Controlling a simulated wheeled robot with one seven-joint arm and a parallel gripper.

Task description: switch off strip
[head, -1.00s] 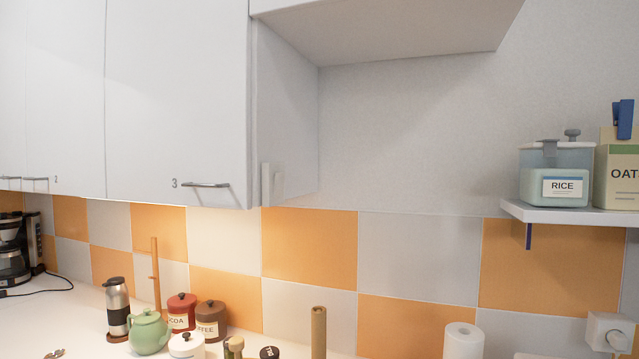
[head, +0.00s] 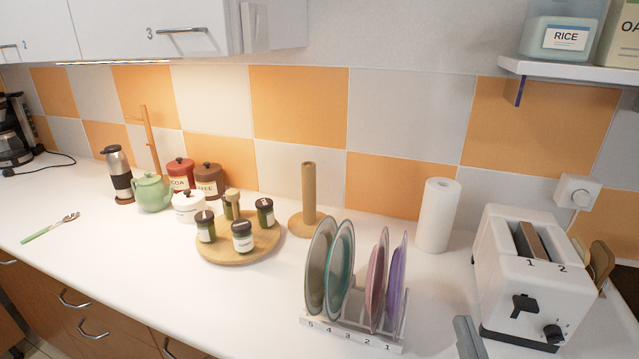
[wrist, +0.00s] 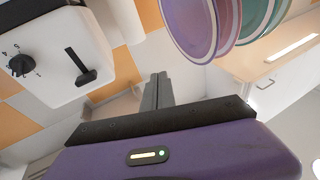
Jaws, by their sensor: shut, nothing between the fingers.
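A lit light strip (head: 112,62) runs along the underside of the wall cabinet at the upper left, and the tiles beneath it glow. A small white fitting (head: 248,25) is on the cabinet's right side panel; I cannot tell whether it is a switch. My gripper (wrist: 155,92) is shut and empty in the wrist view. In the head view its grey end (head: 467,338) shows at the bottom edge, between plate rack and toaster, apart from the strip.
A white toaster (head: 500,270) stands right of my gripper, and a rack of plates (head: 352,332) stands left of it. A paper roll (head: 437,215), a wooden holder (head: 308,195) and a round tray of jars (head: 215,257) stand further back. The front left counter is mostly clear.

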